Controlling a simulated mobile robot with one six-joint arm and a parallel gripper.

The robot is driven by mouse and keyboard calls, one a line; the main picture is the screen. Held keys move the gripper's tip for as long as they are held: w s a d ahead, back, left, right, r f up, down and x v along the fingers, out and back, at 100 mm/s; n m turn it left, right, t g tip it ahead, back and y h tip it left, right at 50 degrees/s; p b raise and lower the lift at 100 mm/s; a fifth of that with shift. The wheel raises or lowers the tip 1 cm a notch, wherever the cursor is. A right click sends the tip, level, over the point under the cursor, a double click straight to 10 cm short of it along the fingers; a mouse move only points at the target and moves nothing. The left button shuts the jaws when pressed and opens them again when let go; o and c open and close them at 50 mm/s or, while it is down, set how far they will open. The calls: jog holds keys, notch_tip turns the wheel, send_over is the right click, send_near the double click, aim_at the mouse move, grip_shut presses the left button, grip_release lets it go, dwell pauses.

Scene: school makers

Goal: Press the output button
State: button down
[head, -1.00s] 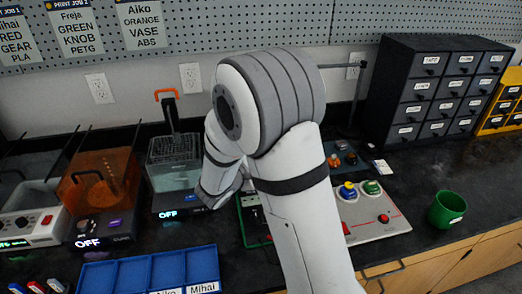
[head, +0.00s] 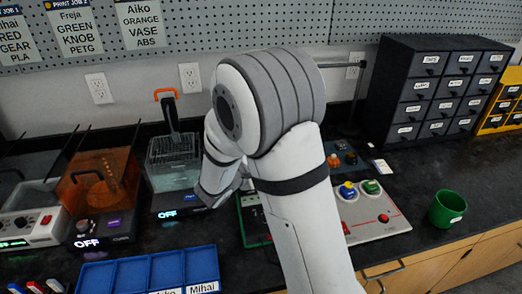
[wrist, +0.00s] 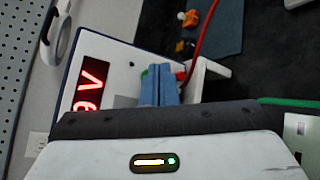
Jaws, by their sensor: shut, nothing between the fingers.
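In the wrist view, a pale panel device with a dark blue edge and a lit red display (wrist: 92,92) lies just ahead of my gripper. Its characters are turned sideways and hard to read. My gripper (wrist: 160,72) has blue fingers that are shut and empty, with their tips over the panel. A bit of green shows left of the tips and a bit of red right of them. The fingers partly cover this spot, so I cannot tell which is the output button or whether it is touched. In the head view, my arm hides the gripper and this device.
A red cable (wrist: 204,40) runs beside the fingers. In the head view, a panel with blue, green and red buttons (head: 375,232) lies right of my arm, near a green cup (head: 447,208). A teal tank (head: 173,165) and orange enclosure (head: 98,185) stand left.

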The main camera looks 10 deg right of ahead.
jog(key=shift+w, duration=0.35)
jog(key=shift+w+b, duration=0.15)
jog(key=shift+b, duration=0.15)
dwell(0.4)
jog(key=shift+s+b, duration=0.45)
jog(key=shift+s, duration=0.15)
jog(key=shift+s+b, duration=0.85)
jog(key=shift+s, duration=2.2)
